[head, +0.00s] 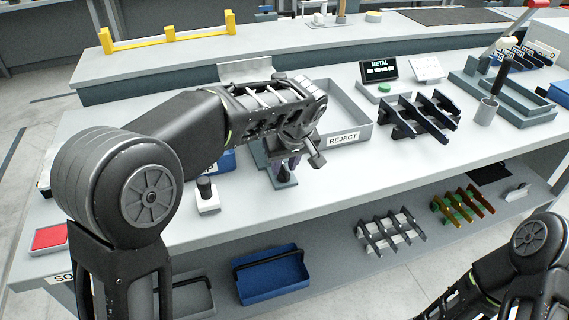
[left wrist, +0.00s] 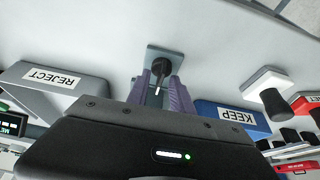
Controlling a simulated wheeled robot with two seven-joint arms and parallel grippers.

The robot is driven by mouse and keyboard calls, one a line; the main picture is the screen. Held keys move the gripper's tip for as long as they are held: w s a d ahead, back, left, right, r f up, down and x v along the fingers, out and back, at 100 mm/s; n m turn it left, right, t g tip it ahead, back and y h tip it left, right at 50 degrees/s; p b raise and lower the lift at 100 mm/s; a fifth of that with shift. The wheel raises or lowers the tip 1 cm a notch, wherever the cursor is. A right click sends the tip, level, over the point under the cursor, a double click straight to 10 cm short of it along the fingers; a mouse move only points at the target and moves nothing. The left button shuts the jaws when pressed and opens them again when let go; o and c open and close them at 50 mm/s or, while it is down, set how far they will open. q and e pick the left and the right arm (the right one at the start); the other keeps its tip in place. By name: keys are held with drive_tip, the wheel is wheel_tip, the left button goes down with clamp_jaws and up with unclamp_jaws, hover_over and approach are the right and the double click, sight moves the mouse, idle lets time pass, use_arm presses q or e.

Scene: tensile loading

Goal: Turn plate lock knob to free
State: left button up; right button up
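The plate lock knob (left wrist: 161,67) is black with a white pointer line, on a small grey base plate (left wrist: 165,53) in the left wrist view. In the head view the base plate (head: 287,184) stands on the bench in front of the REJECT tray, its knob mostly hidden by my gripper. My left gripper (left wrist: 162,77) points down at the knob, with its purple fingers apart, one on each side of it. Whether they touch it is not clear. The left gripper also shows in the head view (head: 286,166). My right gripper is out of view; only its arm shows at lower right.
A REJECT tray (head: 352,129) stands behind the knob, and a blue KEEP tray (left wrist: 232,117) is beside it. A white block with a black knob (head: 207,196) stands to the left. Black racks (head: 420,113) stand to the right. The bench front is clear.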

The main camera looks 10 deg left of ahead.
use_arm(q)
drive_tip(key=v, duration=0.7)
drive_tip(key=shift+s+r, duration=0.2)
drive_tip(key=shift+r, duration=0.15)
drive_tip(key=shift+d, duration=0.1)
